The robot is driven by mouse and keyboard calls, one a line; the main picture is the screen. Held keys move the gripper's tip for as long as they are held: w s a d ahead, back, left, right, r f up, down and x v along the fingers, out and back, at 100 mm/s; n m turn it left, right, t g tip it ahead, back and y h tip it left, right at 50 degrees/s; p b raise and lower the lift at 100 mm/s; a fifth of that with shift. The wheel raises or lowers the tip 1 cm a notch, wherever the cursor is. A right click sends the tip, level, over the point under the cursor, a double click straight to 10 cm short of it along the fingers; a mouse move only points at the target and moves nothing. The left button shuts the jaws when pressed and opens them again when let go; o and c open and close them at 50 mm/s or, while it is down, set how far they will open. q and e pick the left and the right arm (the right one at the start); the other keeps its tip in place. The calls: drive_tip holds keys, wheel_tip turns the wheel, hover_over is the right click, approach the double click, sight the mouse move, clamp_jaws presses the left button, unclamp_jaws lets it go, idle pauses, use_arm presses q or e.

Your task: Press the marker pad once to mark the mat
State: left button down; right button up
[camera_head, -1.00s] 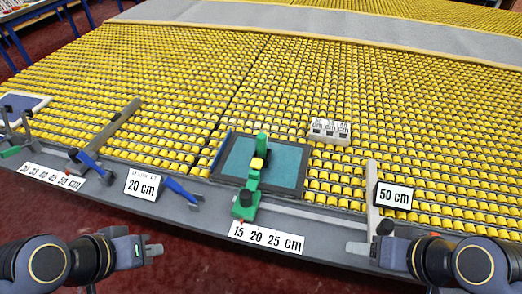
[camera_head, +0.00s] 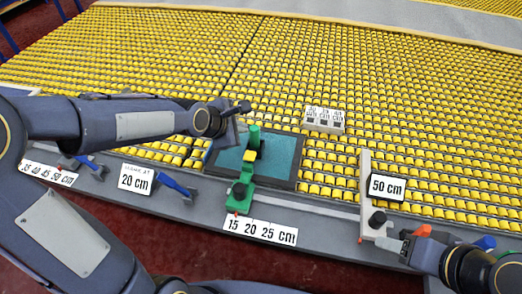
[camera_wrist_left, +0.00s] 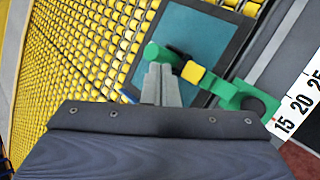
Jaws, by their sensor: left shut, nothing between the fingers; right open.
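The green marker stand (camera_head: 241,185) lies along the left part of a teal mat (camera_head: 283,150) with a dark border. In the left wrist view the yellow block (camera_wrist_left: 193,72) sits just right of my fingertips. My left gripper (camera_wrist_left: 160,70) is shut and empty, above the mat's left side beside the green post; whether it touches cannot be told. My right gripper (camera_head: 390,245) is open at the table's front edge, low right.
A 50 cm sign (camera_head: 387,188) stands beside a pale bar (camera_head: 366,200) near my right gripper. A small label block (camera_head: 324,120) stands behind the mat. A 20 cm sign (camera_head: 135,179) and a blue-handled tool (camera_head: 178,188) lie left. Yellow rollers (camera_head: 420,130) cover the table.

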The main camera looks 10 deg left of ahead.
sight(247, 157)
use_arm(q)
drive_tip(key=shift+w+d+f+n, duration=0.15)
drive_tip(key=shift+w+d+n, duration=0.15)
drive_tip(key=shift+w+d, duration=0.25)
drive_tip(key=shift+f, duration=0.15)
wheel_tip(247, 157, down, 8)
drive_tip(key=b, duration=0.6)
drive_tip(key=shift+a, duration=0.1)
drive_tip(key=shift+f+b, duration=0.3)
drive_tip(key=shift+b, duration=0.25)
idle(1.1)
drive_tip(key=shift+f+b, duration=0.4)
drive_tip(key=shift+b, duration=0.05)
